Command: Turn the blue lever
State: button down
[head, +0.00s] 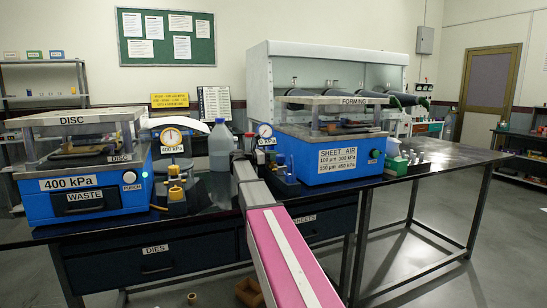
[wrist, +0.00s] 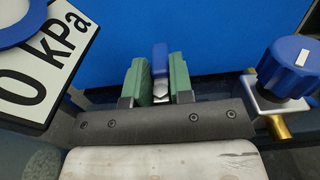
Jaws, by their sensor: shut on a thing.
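The blue lever (wrist: 160,58) stands upright between the green finger pads of my gripper (wrist: 160,82) in the wrist view. The jaws are shut on it, one pad on each side. A pale metal piece (wrist: 160,92) shows just below the lever between the pads. In the head view my pink and grey arm reaches over the bench toward the left side of the forming press (head: 328,150). There I cannot make out the lever or the fingertips clearly.
A blue knob (wrist: 287,66) on a brass fitting is close right of my gripper. A kPa sign (wrist: 42,62) is close left, and a blue panel (wrist: 215,35) is behind. In the head view a disc press (head: 85,180), a grey bottle (head: 221,148) and a gauge (head: 171,136) stand left.

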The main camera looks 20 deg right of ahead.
dwell(0.3)
jog(key=c, duration=1)
grip_release()
jog(key=a, duration=1)
jog(key=shift+s+a, duration=0.15)
jog(key=shift+a, duration=0.25)
